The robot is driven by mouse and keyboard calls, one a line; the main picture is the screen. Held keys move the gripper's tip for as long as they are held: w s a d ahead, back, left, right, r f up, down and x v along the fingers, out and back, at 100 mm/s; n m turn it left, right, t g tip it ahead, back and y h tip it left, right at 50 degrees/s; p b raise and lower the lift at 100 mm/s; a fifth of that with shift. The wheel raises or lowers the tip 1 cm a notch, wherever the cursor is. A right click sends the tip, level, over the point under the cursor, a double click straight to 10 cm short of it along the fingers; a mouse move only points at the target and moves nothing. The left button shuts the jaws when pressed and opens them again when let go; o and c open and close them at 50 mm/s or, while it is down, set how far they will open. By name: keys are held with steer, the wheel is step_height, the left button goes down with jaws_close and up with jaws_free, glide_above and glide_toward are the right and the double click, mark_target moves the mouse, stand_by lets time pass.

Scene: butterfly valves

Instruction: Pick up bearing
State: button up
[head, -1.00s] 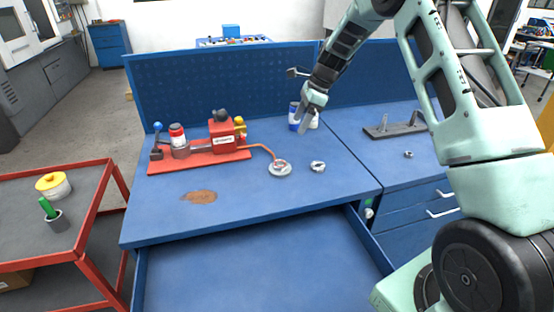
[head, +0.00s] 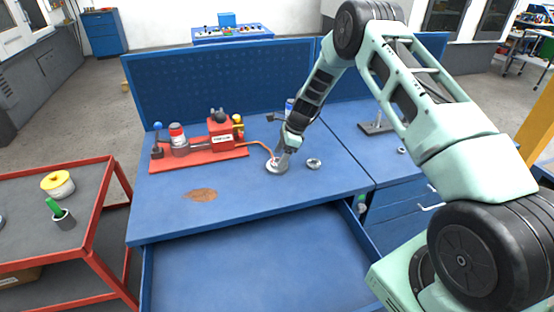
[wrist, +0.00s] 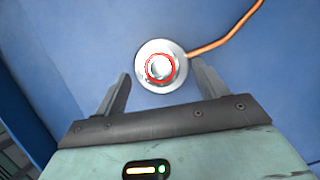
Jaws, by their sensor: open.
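A round silver disc (head: 277,168) lies on the blue bench at the end of a copper-coloured line. In the wrist view, a smaller round metal part with a red ring (wrist: 160,68) sits at its centre. A separate silver ring-shaped part (head: 314,164) lies to the right in the head view. Either could be the bearing; I cannot tell which. My gripper (head: 283,156) is open and empty over the disc. In the wrist view its fingers (wrist: 160,77) stand on either side of the disc, which lies beyond the tips. The arm partly hides the disc in the head view.
A red base (head: 200,160) with a red-capped can and red box (head: 220,137) stands left of the gripper. The copper-coloured line (head: 259,144) runs to the disc. The bench front is clear except for a brown stain (head: 201,195).

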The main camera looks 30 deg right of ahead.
steer(key=shift+x, duration=0.75)
steer(key=shift+c, duration=0.3)
steer(key=c, duration=1.2)
steer(key=shift+o, duration=0.2)
steer(key=shift+r, duration=0.15)
